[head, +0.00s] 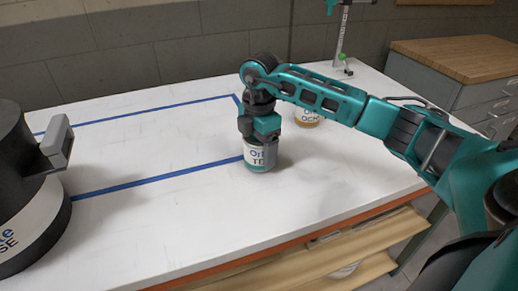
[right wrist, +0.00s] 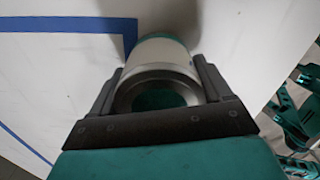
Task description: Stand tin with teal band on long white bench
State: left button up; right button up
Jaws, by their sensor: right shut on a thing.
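My left gripper is not in view.
Blue tape (head: 150,182) marks an area left of the tin. An ochre-banded tin (head: 307,119) stands behind my right arm. A stand (head: 341,50) is at the back.

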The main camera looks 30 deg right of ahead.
jog(key=shift+f, duration=0.25)
jog(key=o, duration=1.1)
jog(key=shift+r, duration=0.25)
notch_tip(320, 180, up, 12)
jog(key=shift+f+p, duration=0.1)
jog(key=shift+p, duration=0.25)
jog(key=shift+s+f, duration=0.1)
